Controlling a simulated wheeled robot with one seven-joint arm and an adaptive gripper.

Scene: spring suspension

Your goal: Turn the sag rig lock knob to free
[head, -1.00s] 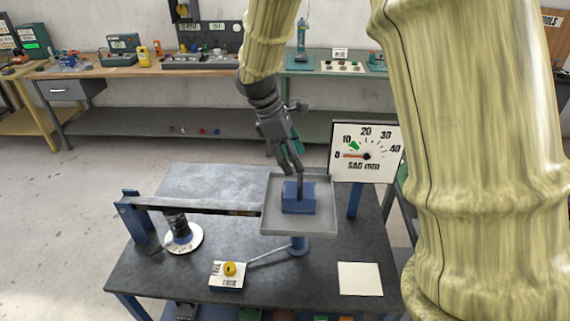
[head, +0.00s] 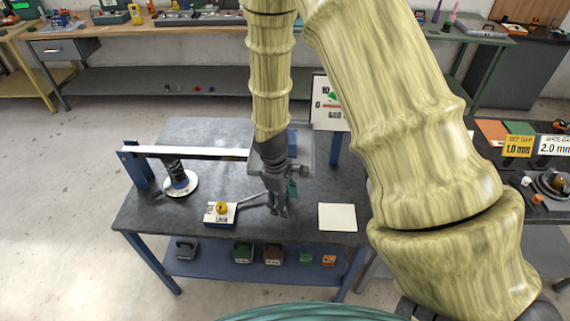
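The yellow lock knob (head: 221,208) sits on a small white-topped block (head: 229,219) with dark lettering, near the front of the dark rig table (head: 170,215). The lettering and the way the knob points are too small to read surely. My gripper (head: 280,211) hangs fingers down to the right of the knob, apart from it, over the front of the table. Nothing shows held in it; its finger gap is too small to judge. The rig's beam (head: 190,152), spring (head: 174,172) and white disc (head: 181,186) are at left. My arm hides most of the pan.
A thin rod (head: 252,199) runs between the knob block and my gripper. A blue block (head: 292,141) and the dial (head: 326,104) show partly behind my arm. A blank white card (head: 337,217) lies right of my gripper. Several small items sit on the shelf below.

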